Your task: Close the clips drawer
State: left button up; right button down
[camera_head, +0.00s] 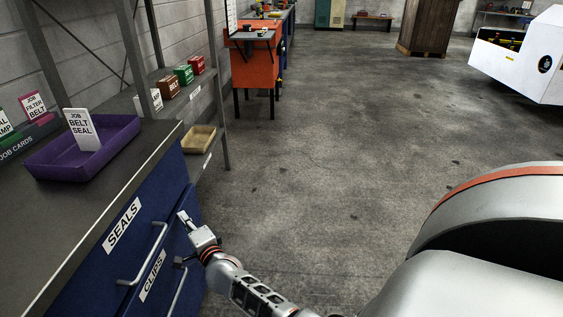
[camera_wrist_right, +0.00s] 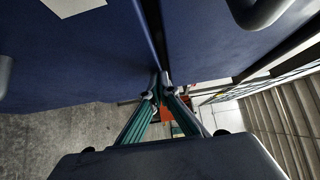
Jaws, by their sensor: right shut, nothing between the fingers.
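The clips drawer (camera_head: 185,247) is the blue front with the "CLIPS" label and a grey bar handle, low on the cabinet at the left of the head view. It lies below the "SEALS" drawer (camera_head: 112,257). I cannot tell for sure how far it stands out. My right gripper (camera_head: 184,218) is shut and empty beside the blue drawer fronts, near their far end. In the right wrist view its fingertips (camera_wrist_right: 160,88) are at the dark gap between two blue fronts; contact is unclear. My left gripper is not in view.
A purple tray (camera_head: 112,149) with a "BELT SEAL" card stands on the dark worktop (camera_head: 60,205). A tan tray (camera_head: 198,139) sits on the shelf beyond the cabinet. An orange cabinet (camera_head: 254,68) stands farther back. The concrete floor (camera_head: 320,170) to the right is clear.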

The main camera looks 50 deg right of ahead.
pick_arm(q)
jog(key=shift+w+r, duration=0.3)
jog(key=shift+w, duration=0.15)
pick_arm(e)
jog(key=shift+w+a+r, duration=0.15)
jog(key=shift+w+a, duration=0.4)
jog(key=shift+w, duration=0.15)
